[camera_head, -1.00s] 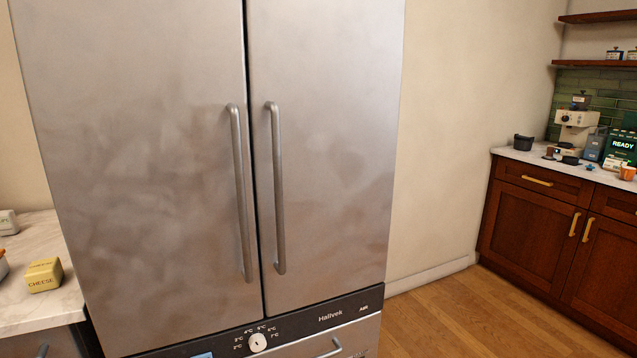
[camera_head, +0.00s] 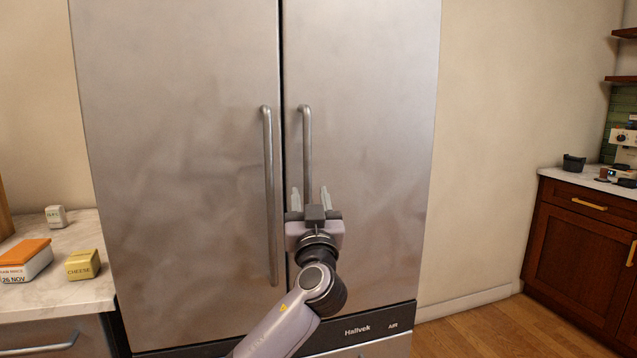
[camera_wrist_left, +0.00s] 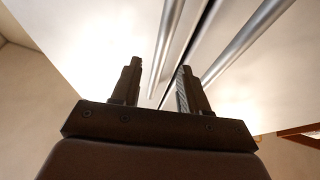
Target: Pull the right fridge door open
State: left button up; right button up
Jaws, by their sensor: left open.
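The right fridge door (camera_head: 370,150) is brushed steel and shut flush beside the left door (camera_head: 180,150), with a dark seam between. Its long vertical bar handle (camera_head: 306,140) is on its left edge; the lower part is hidden behind my gripper. My left gripper (camera_head: 311,190) is open, its fingers pointing up and toward the fridge, in front of the handle's lower half. The head view does not settle whether the bar lies between the fingers. In the left wrist view the open fingers (camera_wrist_left: 160,85) are apart and empty, with two handle bars beyond. My right gripper is not in view.
The left door's handle (camera_head: 268,190) runs close beside. A counter (camera_head: 85,291) at left holds a yellow cheese box (camera_head: 83,265) and other packages. Open floor (camera_head: 480,330) and a dark wood cabinet (camera_head: 575,255) are at right.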

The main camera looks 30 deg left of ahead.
aim_at(308, 184)
pick_arm(q)
jog(key=shift+p+x, duration=0.8)
jog(key=shift+x, duration=2.25)
grip_shut()
